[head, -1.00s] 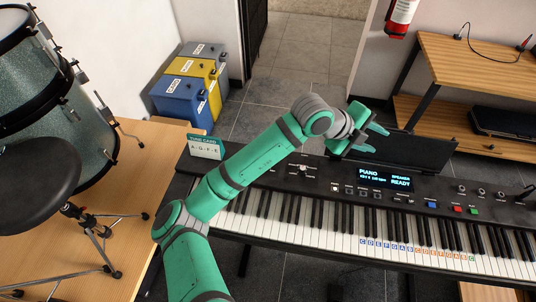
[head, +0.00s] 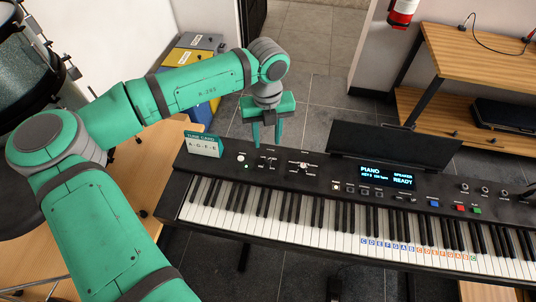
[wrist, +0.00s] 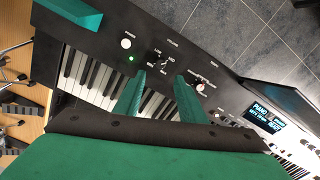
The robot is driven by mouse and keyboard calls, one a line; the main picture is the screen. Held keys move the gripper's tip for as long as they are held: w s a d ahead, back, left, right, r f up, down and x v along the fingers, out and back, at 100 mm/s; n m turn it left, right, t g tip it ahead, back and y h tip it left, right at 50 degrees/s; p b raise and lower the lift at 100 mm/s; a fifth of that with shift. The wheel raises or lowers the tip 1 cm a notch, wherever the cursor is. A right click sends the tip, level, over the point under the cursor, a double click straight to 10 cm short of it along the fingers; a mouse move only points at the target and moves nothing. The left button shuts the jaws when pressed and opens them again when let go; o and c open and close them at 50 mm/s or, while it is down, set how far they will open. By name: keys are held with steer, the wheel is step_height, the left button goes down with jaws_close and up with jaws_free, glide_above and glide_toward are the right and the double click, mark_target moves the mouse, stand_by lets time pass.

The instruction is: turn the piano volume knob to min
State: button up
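The digital piano (head: 225,164) is a long black keyboard. Its volume knob (head: 268,161), small and dark, sits on the top panel right of the white power button (head: 241,157). In the wrist view the volume knob (wrist: 168,66) shows small and dark among white labels; its pointer is too small to read. My gripper (head: 267,140) points down, just behind and above that knob, apart from it in the head view. In the wrist view my gripper (wrist: 160,76) has its two green fingers spread with nothing between the tips; the knob lies just beyond them.
Another dial (head: 304,167) lies right of the volume knob, followed by the lit display (head: 385,177) and the black music stand (head: 395,145). A tune card (head: 202,146) stands at the piano's left end. Drums are at left; a wooden shelf (head: 480,50) is at right.

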mark_target(268, 159)
step_height(268, 159, down, 10)
stand_by(0.5)
steer(key=shift+d, duration=0.1)
jaws_close()
